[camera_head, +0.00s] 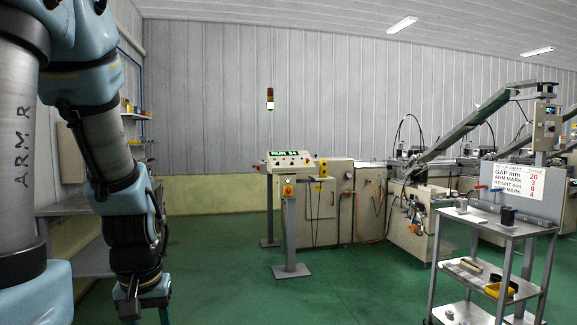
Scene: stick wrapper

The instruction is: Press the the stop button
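A control panel (290,159) stands on a grey post in the middle of the view. It has a lit green display and a row of small buttons, too small to tell apart. I cannot tell for certain which button is the stop button. My gripper (144,316) hangs at the lower left, pointing down, far from the panel. Its fingers look apart with nothing visible between them; their tips are cut off by the frame edge.
A long cream machine (335,205) stands behind and right of the panel. A metal trolley (497,226) with a white sign (508,184) is at the right. Shelving (75,207) stands behind my arm. The green floor (225,265) between my arm and the panel is clear.

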